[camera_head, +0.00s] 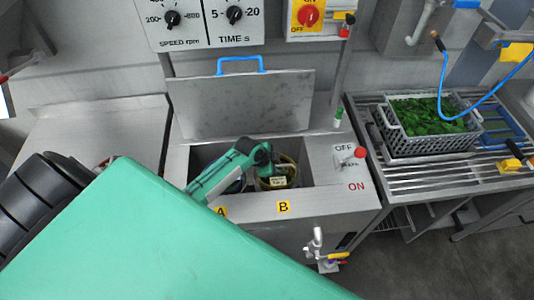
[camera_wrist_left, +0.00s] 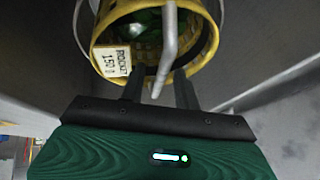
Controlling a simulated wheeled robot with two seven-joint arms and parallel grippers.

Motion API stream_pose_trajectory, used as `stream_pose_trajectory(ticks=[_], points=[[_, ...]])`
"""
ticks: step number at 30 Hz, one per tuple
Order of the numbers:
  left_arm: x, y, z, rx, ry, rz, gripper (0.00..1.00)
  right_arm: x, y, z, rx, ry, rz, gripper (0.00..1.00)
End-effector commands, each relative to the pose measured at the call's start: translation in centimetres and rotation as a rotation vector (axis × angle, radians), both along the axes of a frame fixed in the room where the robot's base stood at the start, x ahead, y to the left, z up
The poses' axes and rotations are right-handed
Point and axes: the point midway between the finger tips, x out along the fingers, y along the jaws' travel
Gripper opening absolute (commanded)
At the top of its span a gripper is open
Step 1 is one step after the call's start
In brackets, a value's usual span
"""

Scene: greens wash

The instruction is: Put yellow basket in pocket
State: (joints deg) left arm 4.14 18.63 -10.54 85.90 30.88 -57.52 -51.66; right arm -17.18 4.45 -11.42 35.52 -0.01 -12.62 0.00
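The yellow basket (camera_head: 291,166) is in the machine's open well on the right side, behind the yellow label B (camera_head: 284,207). Its lower part is hidden by the well's front edge. In the left wrist view the yellow basket (camera_wrist_left: 209,38) shows a white tag reading POCKET 150 g (camera_wrist_left: 112,61) and green leaves inside. My left gripper (camera_head: 268,160) reaches down into the well over the basket. In the left wrist view its fingers (camera_wrist_left: 160,92) are apart, with a bent grey bar, seemingly the handle, between them. My right gripper is not in view.
The machine's lid (camera_head: 246,103) stands raised behind the well. Label A (camera_head: 221,211) is at its left. A red knob (camera_head: 360,152) and a tap (camera_head: 318,245) are near the front right. A grey crate of greens (camera_head: 433,138) sits on the slatted rack at the right.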

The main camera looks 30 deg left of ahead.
Motion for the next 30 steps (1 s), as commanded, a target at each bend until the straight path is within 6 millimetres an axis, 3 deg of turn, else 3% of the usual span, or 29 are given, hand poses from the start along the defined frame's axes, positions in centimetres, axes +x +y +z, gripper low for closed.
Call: stream_pose_trajectory(ticks=[15, 30], points=[[-3.9, 2.1, 7.2, 0.001, -0.001, -0.001, 0.32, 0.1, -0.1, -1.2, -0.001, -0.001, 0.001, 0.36], [-4.3, 2.3, 8.1, -0.001, -0.001, 0.0, 0.32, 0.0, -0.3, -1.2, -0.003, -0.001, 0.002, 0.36]])
